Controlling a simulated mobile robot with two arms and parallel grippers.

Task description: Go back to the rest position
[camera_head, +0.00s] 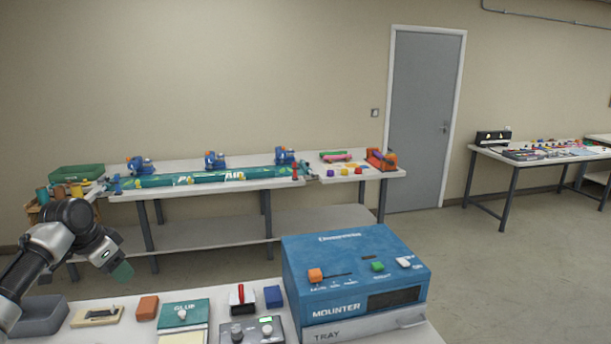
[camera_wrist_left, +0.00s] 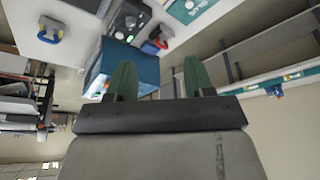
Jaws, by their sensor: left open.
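My left gripper (camera_head: 122,271) is raised at the left of the head view, above the near worktable (camera_head: 240,290). In the left wrist view its two green fingers (camera_wrist_left: 158,80) stand apart with nothing between them, so it is open and empty. The blue mounter machine (camera_head: 355,270) stands on the near worktable, to the right of the gripper and apart from it. It also shows behind the fingers in the left wrist view (camera_wrist_left: 146,68). My right gripper is not in view.
The near worktable holds a grey tray (camera_head: 40,315), a green glue box (camera_head: 184,313) and a control box (camera_head: 252,331). A long bench (camera_head: 225,184) with blue clamps stands along the wall. Open floor (camera_head: 480,260) lies right of the mounter.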

